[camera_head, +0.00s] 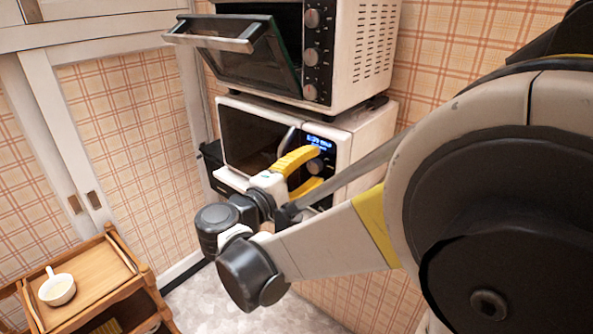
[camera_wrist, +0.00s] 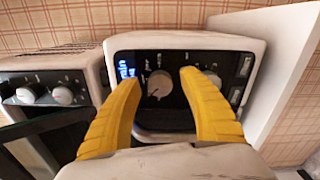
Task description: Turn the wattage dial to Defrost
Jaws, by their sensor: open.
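The white microwave (camera_head: 363,132) stands below a toaster oven, its dark control panel facing me with a lit blue display. Its round silver dial (camera_head: 315,165) shows just past my gripper. In the wrist view the same dial (camera_wrist: 159,84) sits between the two yellow fingers, with a pointer line toward its lower left. The panel's printed labels are too small to read. My gripper (camera_wrist: 159,80) is open, with one finger on each side of the dial and gaps between. I cannot tell how far the fingertips are from the panel.
The toaster oven (camera_head: 350,50) has several knobs, and its glass door (camera_head: 250,62) hangs partly open above the microwave. Plaid walls are close behind.

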